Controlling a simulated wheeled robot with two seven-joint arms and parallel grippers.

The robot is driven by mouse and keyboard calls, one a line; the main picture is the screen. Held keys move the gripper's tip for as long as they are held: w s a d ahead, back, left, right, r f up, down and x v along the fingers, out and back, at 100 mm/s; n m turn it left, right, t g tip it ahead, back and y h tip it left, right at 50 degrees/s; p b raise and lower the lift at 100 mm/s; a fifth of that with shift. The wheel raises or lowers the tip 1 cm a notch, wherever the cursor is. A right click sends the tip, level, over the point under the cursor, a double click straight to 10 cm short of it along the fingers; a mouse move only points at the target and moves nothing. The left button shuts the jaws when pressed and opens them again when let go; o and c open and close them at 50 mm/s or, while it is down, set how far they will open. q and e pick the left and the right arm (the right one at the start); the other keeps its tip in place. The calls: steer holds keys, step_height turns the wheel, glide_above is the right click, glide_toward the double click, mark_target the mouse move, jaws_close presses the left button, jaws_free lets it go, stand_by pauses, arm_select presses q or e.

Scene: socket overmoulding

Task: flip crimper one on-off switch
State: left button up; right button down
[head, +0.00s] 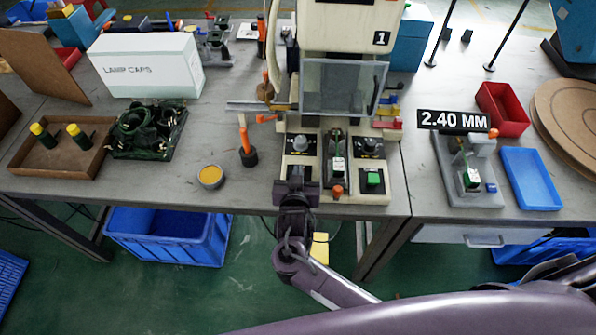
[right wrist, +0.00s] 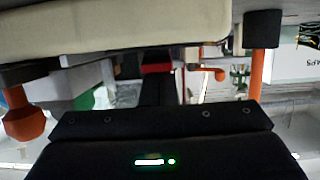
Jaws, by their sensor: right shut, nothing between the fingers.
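Crimper one (head: 346,30) is the cream machine marked "1", with a clear guard in front. Its base carries a left panel with a grey knob (head: 300,143), a middle black block with a green-and-white part (head: 338,165), and a right panel with a knob and a green switch (head: 373,179). My right gripper (head: 297,181) is shut and empty at the front left of the base, hiding the lower part of the left panel. I cannot tell if it touches anything there. The right wrist view shows its dark body and the shut fingers (right wrist: 157,92) near the cream base. My left gripper is out of view.
An orange-handled tool (head: 245,141) and a yellow-topped round tin (head: 210,176) stand left of the base. A small orange knob (head: 337,191) sticks out at the base's front. The 2.40 MM fixture (head: 467,185) and a blue tray (head: 531,178) are at the right.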

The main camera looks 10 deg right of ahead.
steer(key=shift+w, duration=0.1)
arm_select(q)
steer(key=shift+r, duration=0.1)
arm_select(e)
steer(key=shift+w+d+r, duration=0.2)
steer(key=shift+w+r, duration=0.15)
steer(key=shift+w, duration=0.25)
